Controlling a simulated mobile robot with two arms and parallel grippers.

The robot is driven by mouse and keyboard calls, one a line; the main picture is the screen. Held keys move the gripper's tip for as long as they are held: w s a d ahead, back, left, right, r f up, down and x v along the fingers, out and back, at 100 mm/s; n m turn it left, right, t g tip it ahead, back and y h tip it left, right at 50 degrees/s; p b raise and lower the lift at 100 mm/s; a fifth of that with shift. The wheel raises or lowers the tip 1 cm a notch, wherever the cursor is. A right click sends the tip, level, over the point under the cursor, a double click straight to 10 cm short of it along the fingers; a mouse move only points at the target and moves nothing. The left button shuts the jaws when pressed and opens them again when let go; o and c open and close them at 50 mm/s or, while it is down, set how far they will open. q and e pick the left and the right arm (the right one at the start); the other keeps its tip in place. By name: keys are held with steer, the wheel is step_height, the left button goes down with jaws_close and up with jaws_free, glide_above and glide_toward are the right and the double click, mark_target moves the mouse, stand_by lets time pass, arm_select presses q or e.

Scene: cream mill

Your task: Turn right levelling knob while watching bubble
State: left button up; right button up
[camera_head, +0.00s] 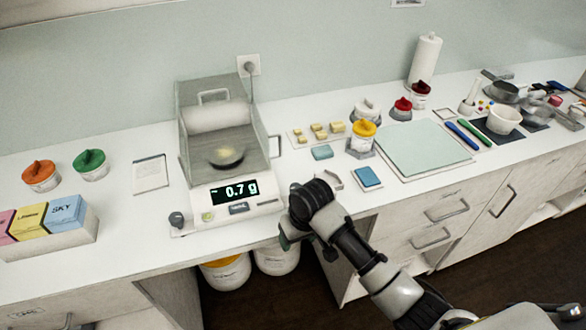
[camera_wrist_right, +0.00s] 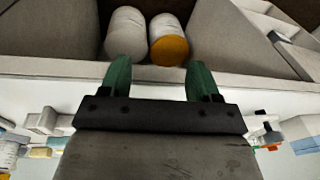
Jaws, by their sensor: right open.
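The balance (camera_head: 236,212) stands on the counter with its glass draft shield; its display (camera_head: 234,190) reads 0.7 g. A dark left levelling knob (camera_head: 176,219) shows at its front left corner. A small yellow-green round spot (camera_head: 207,216) on the front panel may be the bubble level; the bubble is too small to make out. The right levelling knob is not visible; my right arm covers the front right corner. My right gripper (camera_head: 290,236) is by that corner at the counter edge. In the right wrist view its green fingers (camera_wrist_right: 160,77) are apart with nothing between them.
Two white tubs, one yellow-lidded (camera_head: 227,272), stand below the counter. Right of the balance lie a blue pad (camera_head: 367,176) and a yellow-lidded jar (camera_head: 362,136). A box of coloured packs (camera_head: 48,243) stands at left. Counter around the left knob is clear.

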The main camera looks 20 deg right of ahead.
mark_target(296, 186)
steer(key=w+r, duration=0.3)
steer(key=shift+w+d+r, duration=0.1)
steer(key=shift+w+r, duration=0.15)
steer(key=shift+r, duration=0.1)
steer(key=shift+g+h, duration=0.4)
steer(key=shift+h, duration=0.1)
steer(key=w+r, duration=0.1)
steer(key=r, duration=0.1)
steer(key=w+r, duration=0.1)
steer(key=r, duration=0.1)
steer(key=w+r, duration=0.2)
steer(key=shift+d, duration=0.4)
steer(key=w+d+r+m, duration=0.1)
steer(key=w+d+r, duration=0.1)
steer(key=w+r, duration=0.35)
arm_select(q)
steer(key=w+r+p, duration=0.2)
steer(key=r, duration=0.1)
steer(key=shift+d+p, duration=0.1)
steer(key=shift+p, duration=0.2)
arm_select(e)
steer(key=shift+h, duration=0.3)
steer(key=f, duration=0.3)
steer(key=s+f, duration=0.1)
steer(key=f, duration=0.5)
steer(key=shift+s, duration=0.25)
